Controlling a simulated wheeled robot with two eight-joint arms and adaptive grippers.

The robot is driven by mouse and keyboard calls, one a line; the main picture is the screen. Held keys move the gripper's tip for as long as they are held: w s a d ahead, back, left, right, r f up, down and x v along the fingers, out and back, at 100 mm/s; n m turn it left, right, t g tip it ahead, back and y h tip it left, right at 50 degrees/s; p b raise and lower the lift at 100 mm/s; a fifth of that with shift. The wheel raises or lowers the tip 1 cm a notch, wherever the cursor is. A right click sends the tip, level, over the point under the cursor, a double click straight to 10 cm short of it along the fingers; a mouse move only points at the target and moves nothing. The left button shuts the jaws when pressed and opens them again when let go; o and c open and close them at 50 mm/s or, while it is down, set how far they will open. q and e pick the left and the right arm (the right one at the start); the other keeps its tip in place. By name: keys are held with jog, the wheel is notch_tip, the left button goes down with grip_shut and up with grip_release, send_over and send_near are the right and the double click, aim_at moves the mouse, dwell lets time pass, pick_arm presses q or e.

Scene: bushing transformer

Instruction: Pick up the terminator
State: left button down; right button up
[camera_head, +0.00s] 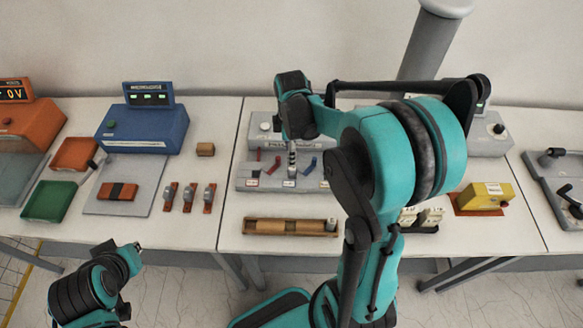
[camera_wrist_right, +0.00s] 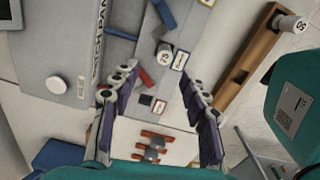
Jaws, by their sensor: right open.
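A grey cylinder marked 75, which looks like a terminator (camera_wrist_right: 164,54), stands on the grey panel between a red and a blue lever in the right wrist view. In the head view it appears below my right wrist (camera_head: 292,160), partly hidden. My right gripper (camera_wrist_right: 157,76) is open, its fingers on either side of the view, with the cylinder just beyond the tips and apart from them. A similar cylinder marked 50 (camera_wrist_right: 290,26) sits at the end of a wooden tray (camera_head: 262,233).
A blue instrument (camera_head: 145,130), orange and green trays (camera_head: 49,201) and several red-based parts (camera_head: 188,197) occupy the left table. A yellow box (camera_head: 485,196) is at right. My right arm hides much of the middle table. Levers crowd the 75 cylinder.

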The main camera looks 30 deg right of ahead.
aim_at(292, 168)
jog(key=shift+w+d+f, duration=0.1)
jog(key=shift+d+f, duration=0.05)
jog(key=shift+f, duration=0.2)
jog(key=f, duration=0.2)
jog(key=f+b, duration=0.1)
jog(key=f, duration=0.2)
jog(key=f+b, duration=0.1)
jog(key=f, duration=0.1)
jog(key=shift+s+f, duration=0.25)
jog(key=shift+s, duration=0.15)
grip_shut()
